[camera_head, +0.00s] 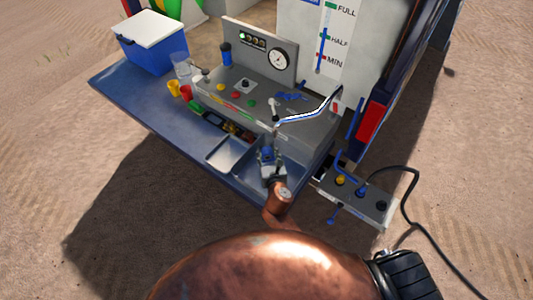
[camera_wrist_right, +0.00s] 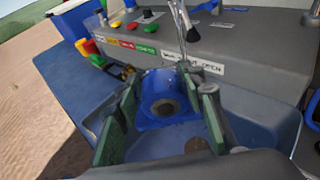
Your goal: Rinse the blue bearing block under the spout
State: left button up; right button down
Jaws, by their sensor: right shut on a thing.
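The blue bearing block (camera_wrist_right: 165,97), with a round bore in its middle, sits between the green finger pads of my right gripper (camera_wrist_right: 163,112) in the wrist view. My right gripper (camera_head: 270,166) is shut on it in the head view, over the grey sink basin (camera_head: 310,158); the block (camera_head: 267,153) is small and partly covered there. The chrome spout (camera_head: 275,107) stands just behind the block, and it also shows in the wrist view (camera_wrist_right: 180,20), above and behind the block. I cannot tell whether water is flowing. My left gripper is not in view.
The grey panel (camera_head: 245,98) with coloured buttons and a gauge (camera_head: 278,60) stands behind. Yellow and red cups (camera_head: 173,88) and a blue cooler (camera_head: 150,45) are at the left. A switch box (camera_head: 357,198) with a black cable is right of the basin.

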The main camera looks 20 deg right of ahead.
jog(key=shift+s+r, duration=0.15)
jog(key=shift+s, duration=0.2)
jog(key=a, duration=0.8)
dwell(0.6)
jog(key=shift+a, duration=0.1)
dwell(1.1)
jog(key=a+r+p, duration=0.4)
jog(key=a, duration=0.1)
dwell(0.4)
